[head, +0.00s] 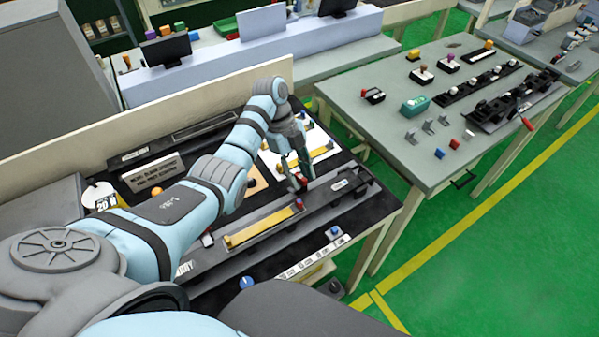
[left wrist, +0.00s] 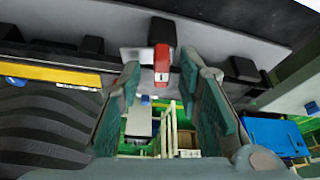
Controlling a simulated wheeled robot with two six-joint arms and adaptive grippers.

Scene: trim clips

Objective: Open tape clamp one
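A red clamp lever (head: 304,179) sits on the dark grey fixture bar (head: 335,206) near the right end of the yellow strip (head: 262,228). In the left wrist view the red lever (left wrist: 161,62) stands upright on a pale plate beside a black block. My left gripper (head: 297,173) is over this lever. Its two fingers are apart, one on each side of the lever in the left wrist view (left wrist: 160,85); I cannot tell whether they touch it. I cannot read which clamp is number one. My right gripper is out of view.
A white board with a yellow bar (head: 322,150) lies behind my left gripper. A grey-green table (head: 430,165) with clips and fixtures stands to the right, across a gap of green floor.

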